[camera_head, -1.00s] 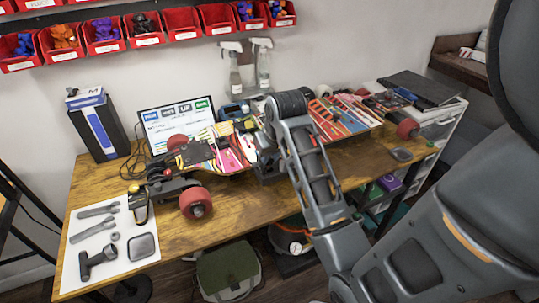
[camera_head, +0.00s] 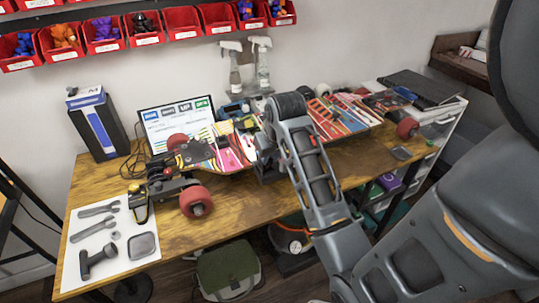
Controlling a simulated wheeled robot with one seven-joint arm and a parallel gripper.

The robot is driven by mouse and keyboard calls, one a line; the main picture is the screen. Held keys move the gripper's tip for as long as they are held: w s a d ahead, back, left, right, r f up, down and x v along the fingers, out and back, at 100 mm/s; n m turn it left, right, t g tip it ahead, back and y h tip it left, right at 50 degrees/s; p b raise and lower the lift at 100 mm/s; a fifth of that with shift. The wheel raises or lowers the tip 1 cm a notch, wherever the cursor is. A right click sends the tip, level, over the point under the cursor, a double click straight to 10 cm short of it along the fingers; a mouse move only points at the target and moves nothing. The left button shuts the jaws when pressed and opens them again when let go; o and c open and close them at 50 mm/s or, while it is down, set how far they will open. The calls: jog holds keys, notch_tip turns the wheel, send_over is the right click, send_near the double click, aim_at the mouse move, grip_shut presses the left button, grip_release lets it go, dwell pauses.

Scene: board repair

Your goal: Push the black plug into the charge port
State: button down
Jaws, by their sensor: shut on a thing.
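The skateboard (camera_head: 232,152) lies upside down across the table, with its colourful underside up and red wheels (camera_head: 196,202) at its ends. My arm reaches up from the lower right, over the table's front edge, and its bend stands in front of the middle of the board. My gripper is hidden behind my own arm, so its jaws do not show. The black plug cannot be made out. The charge port cannot be made out either; part of the board is covered by my arm.
A laptop (camera_head: 178,118) stands behind the board's left end. A white mat (camera_head: 75,227) with tools lies at the front left. Two spray bottles (camera_head: 262,68) stand at the back. A blue and black box (camera_head: 98,125) is at the back left. The front-left wood is partly bare.

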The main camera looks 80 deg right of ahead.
jog(key=shift+s+a+f, duration=0.15)
jog(key=shift+f, duration=0.35)
jog(key=shift+s+a+f, duration=0.1)
jog(key=shift+f, duration=0.4)
dwell(0.7)
jog(key=c, duration=0.9)
grip_release()
jog(key=shift+o, duration=0.2)
jog(key=shift+w, duration=0.1)
jog(key=shift+w+r, duration=0.1)
jog(key=shift+c, duration=0.9)
jog(key=shift+o, duration=0.5)
jog(key=shift+w+r, duration=0.1)
jog(key=shift+w+r, duration=0.1)
jog(key=shift+r, duration=0.15)
